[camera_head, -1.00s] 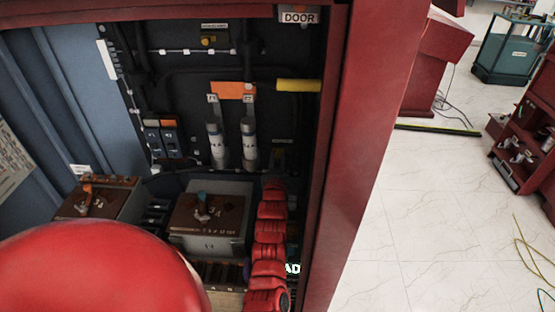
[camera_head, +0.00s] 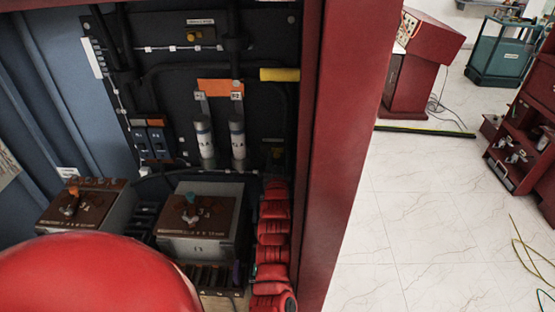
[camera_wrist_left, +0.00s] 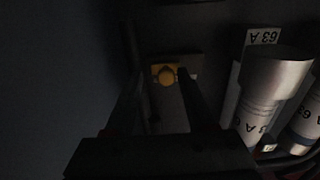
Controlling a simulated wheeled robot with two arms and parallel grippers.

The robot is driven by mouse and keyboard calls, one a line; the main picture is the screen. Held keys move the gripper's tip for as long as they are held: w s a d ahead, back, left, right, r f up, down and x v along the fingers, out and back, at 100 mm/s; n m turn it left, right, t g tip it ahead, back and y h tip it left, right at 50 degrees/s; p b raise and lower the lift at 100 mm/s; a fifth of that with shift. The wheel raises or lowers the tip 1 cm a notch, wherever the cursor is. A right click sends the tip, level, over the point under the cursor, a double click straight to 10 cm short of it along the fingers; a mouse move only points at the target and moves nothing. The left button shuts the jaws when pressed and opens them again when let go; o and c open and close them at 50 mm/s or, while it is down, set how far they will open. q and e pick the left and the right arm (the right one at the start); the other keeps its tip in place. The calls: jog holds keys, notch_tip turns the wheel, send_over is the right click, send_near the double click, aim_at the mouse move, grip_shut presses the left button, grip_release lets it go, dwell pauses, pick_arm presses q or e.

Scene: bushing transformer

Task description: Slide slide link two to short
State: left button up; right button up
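In the left wrist view, a yellow knob (camera_wrist_left: 167,74) sits on a small dark plate, seemingly one of the slide links. In the head view, a small plate (camera_head: 277,153) right of the fuses looks like the same part, though it is dim. Another yellow knob (camera_head: 195,36) sits under a pale label at the top of the panel. My left gripper (camera_wrist_left: 161,84) is open, its dark fingers on either side of the first knob, with gaps showing. Contact and the slide position cannot be told. My right gripper is not in view.
Two pale fuses (camera_head: 238,138) stand beside the plate; one fuse (camera_wrist_left: 268,85) is close to the gripper in the wrist view. Brown-topped boxes (camera_head: 195,212) are below. The red cabinet frame (camera_head: 338,150) bounds the right side. Open floor (camera_head: 420,230) lies outside.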

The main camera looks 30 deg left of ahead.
pick_arm(q)
jog(key=shift+a, duration=0.15)
jog(key=shift+s+f, duration=0.1)
jog(key=shift+s, duration=0.05)
jog(key=shift+s+d, duration=0.2)
jog(key=shift+d, duration=0.05)
jog(key=b+v, duration=0.2)
jog(key=v, duration=1.4)
jog(key=shift+s+d+b, duration=0.25)
jog(key=shift+s+b, duration=0.05)
jog(key=shift+b, duration=0.05)
